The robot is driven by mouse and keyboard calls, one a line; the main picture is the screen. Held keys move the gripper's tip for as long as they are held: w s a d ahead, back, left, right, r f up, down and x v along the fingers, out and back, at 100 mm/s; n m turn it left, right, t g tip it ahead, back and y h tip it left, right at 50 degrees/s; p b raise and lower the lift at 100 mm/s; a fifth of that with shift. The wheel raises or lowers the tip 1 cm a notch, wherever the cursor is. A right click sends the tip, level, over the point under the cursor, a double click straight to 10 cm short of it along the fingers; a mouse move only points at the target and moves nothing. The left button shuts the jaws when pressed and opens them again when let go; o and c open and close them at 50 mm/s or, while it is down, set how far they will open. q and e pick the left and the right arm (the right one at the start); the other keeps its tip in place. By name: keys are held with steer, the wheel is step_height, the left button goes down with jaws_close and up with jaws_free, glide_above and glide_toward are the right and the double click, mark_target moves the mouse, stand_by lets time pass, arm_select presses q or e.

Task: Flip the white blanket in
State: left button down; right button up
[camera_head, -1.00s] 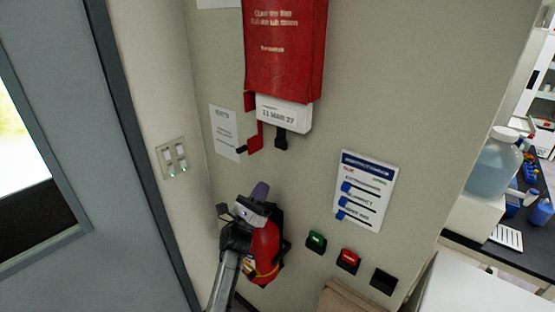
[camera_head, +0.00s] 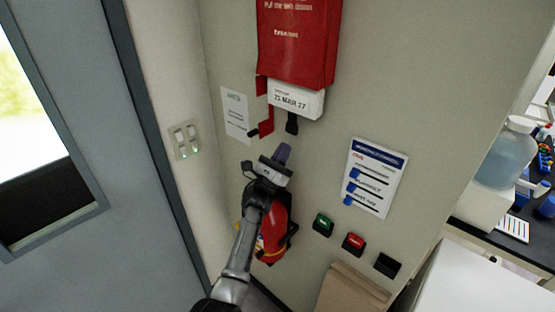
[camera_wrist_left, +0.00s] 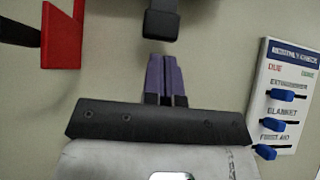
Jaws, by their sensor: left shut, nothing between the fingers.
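A white panel (camera_head: 297,98) printed with a date sticks out from under a red wall pouch (camera_head: 297,45). A black tab (camera_head: 292,123) hangs below the panel, and a red bracket (camera_head: 266,122) hangs to its left. I see no loose white cloth. My left gripper (camera_head: 283,152) points up just below the black tab. In the left wrist view its purple fingers (camera_wrist_left: 166,78) are together and empty, close under the black tab (camera_wrist_left: 161,20), with a small gap in the picture. The red bracket (camera_wrist_left: 62,35) is at upper left there. My right gripper is not in view.
A check board (camera_head: 371,177) with blue sliders is right of the gripper. Green (camera_head: 323,224), red (camera_head: 353,243) and black (camera_head: 387,265) wall pieces are lower right. A red extinguisher (camera_head: 274,230) is behind my left arm. A light switch (camera_head: 185,140) and door are left.

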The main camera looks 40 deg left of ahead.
mark_target(290, 107)
arm_select(q)
steer(key=x, duration=0.2)
steer(key=shift+w+r, duration=0.2)
step_height(290, 107, up, 11)
steer(key=shift+s+f+p, duration=0.1)
steer(key=shift+f+p, duration=0.05)
steer(key=shift+p, duration=0.3)
stand_by(0.3)
